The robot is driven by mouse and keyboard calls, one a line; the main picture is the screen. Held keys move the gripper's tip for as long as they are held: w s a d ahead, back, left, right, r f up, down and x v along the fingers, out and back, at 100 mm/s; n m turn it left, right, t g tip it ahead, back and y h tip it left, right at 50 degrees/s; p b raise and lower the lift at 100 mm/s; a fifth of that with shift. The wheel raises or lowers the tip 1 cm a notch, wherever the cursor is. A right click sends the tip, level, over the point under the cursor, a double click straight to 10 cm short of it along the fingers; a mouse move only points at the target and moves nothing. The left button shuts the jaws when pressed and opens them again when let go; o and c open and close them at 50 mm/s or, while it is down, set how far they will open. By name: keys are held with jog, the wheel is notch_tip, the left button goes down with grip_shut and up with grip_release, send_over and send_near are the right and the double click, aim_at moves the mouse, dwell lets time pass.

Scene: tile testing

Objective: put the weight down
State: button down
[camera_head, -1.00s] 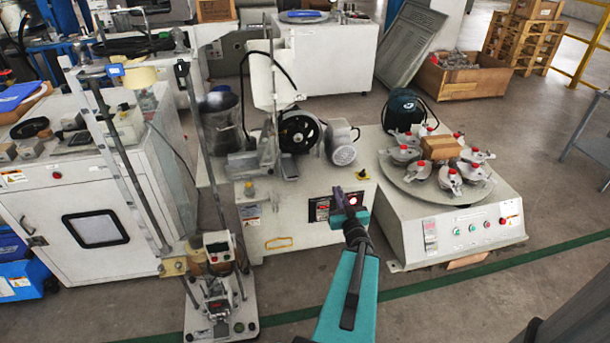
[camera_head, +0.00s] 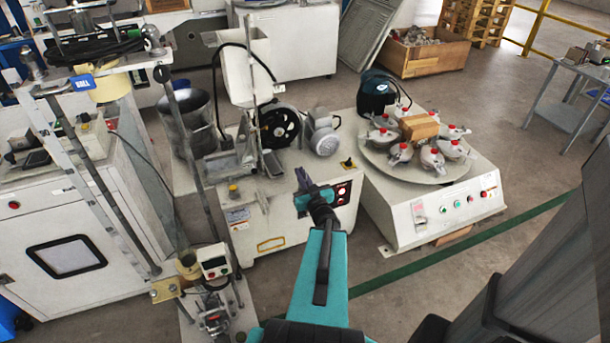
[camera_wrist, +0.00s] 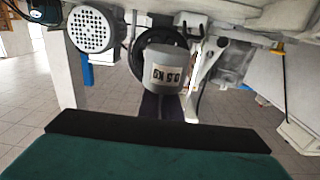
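A grey cylindrical weight (camera_wrist: 166,72) with an upside-down "0.5 Kg" label fills the middle of the wrist view, in front of a black wheel. My gripper's dark fingers (camera_wrist: 162,107) point at it from below in that picture, and the weight overlaps their tips. I cannot tell from this view whether they touch or clasp it. In the head view my gripper (camera_head: 301,179) is over the front of the wheel machine, at the end of the teal arm. No weight shows clearly between its fingers there. Whether the fingers are open or shut is unclear.
The machine has a black wheel (camera_head: 279,125), a grey motor (camera_head: 324,137) and a white hopper (camera_head: 250,60). A round-table machine (camera_head: 380,163) with several clamps stands to its right. A tall stand (camera_head: 216,262) is front left. Open floor (camera_head: 480,255) lies front right.

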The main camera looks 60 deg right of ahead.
jog(key=shift+d+b, duration=0.1)
jog(key=shift+b, duration=0.3)
jog(key=shift+w+d+f+b, duration=0.25)
jog(key=shift+w+d+b, duration=1)
jog(key=shift+d+b, duration=0.8)
jog(key=shift+w+d+f+b, duration=0.2)
jog(key=shift+w+d+b, duration=1.1)
jog(key=shift+d, duration=1.35)
jog(key=shift+w+d+f+b, duration=0.25)
jog(key=shift+w+d+b, duration=0.9)
jog(key=shift+d+b, duration=0.95)
jog(key=shift+d, duration=0.2)
jog(key=shift+f+b, duration=0.7)
jog(key=shift+f, duration=1.05)
jog(key=shift+f, duration=0.1)
jog(key=c, duration=2)
grip_release()
jog(key=shift+f, duration=0.1)
